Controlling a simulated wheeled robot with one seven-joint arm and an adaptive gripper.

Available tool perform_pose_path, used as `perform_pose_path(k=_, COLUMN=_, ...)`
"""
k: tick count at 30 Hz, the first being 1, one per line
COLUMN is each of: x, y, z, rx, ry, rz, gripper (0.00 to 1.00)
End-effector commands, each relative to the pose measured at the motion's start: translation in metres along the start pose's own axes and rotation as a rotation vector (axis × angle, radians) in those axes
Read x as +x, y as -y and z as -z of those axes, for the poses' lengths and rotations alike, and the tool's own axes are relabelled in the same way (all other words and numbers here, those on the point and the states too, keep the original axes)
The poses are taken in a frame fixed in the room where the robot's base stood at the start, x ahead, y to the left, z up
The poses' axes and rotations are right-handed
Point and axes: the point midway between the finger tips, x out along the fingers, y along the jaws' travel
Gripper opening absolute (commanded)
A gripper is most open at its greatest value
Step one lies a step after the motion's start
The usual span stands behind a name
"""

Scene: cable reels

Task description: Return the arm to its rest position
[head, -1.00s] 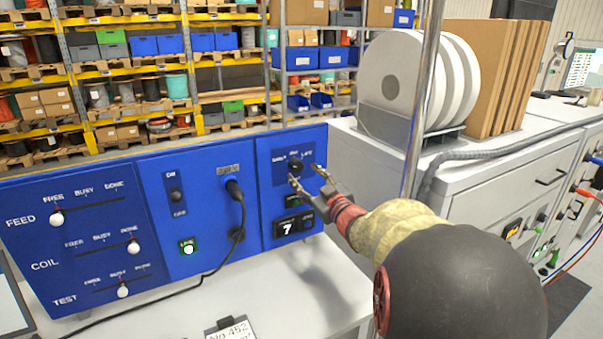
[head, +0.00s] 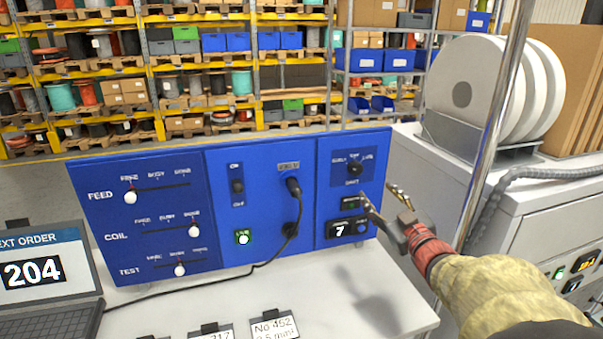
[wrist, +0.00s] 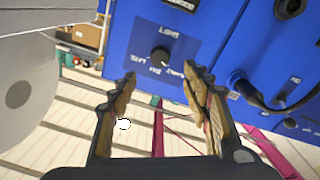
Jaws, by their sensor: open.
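My gripper (head: 378,200) is open and empty in the head view, in front of the right end of the blue control panel (head: 300,240). Its two fingers also show spread apart in the wrist view (wrist: 158,98). A black rotary knob (head: 355,169) sits on the panel's right section, just above and left of the fingers. In the wrist view the knob (wrist: 161,54) appears beyond the fingertips, with a gap between. My arm reaches in from the lower right of the head view.
A vertical metal pole (head: 490,125) stands right of my gripper. White reels (head: 465,90) rest on a grey cabinet behind it. A laptop (head: 45,275) and tagged cards (head: 272,326) lie on the white bench. Shelves fill the back.

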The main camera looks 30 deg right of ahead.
Motion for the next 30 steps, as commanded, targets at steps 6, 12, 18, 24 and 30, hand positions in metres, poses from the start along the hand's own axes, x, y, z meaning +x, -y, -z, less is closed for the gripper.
perform_pose_path(k=6, x=0.0, y=-0.001, z=-0.004, rx=-0.01, ry=0.016, rz=-0.004, gripper=0.49)
perform_pose_path(k=12, x=-0.011, y=-0.024, z=-0.068, rx=-0.004, ry=0.247, rz=-0.1, gripper=0.49)
perform_pose_path(k=18, x=-0.067, y=-0.045, z=-0.143, rx=0.075, ry=0.608, rz=-0.253, gripper=0.49)
perform_pose_path(k=24, x=-0.125, y=0.002, z=-0.167, rx=0.183, ry=0.901, rz=-0.273, gripper=0.49)
perform_pose_path(k=30, x=-0.184, y=0.103, z=-0.152, rx=0.292, ry=1.132, rz=-0.142, gripper=0.49)
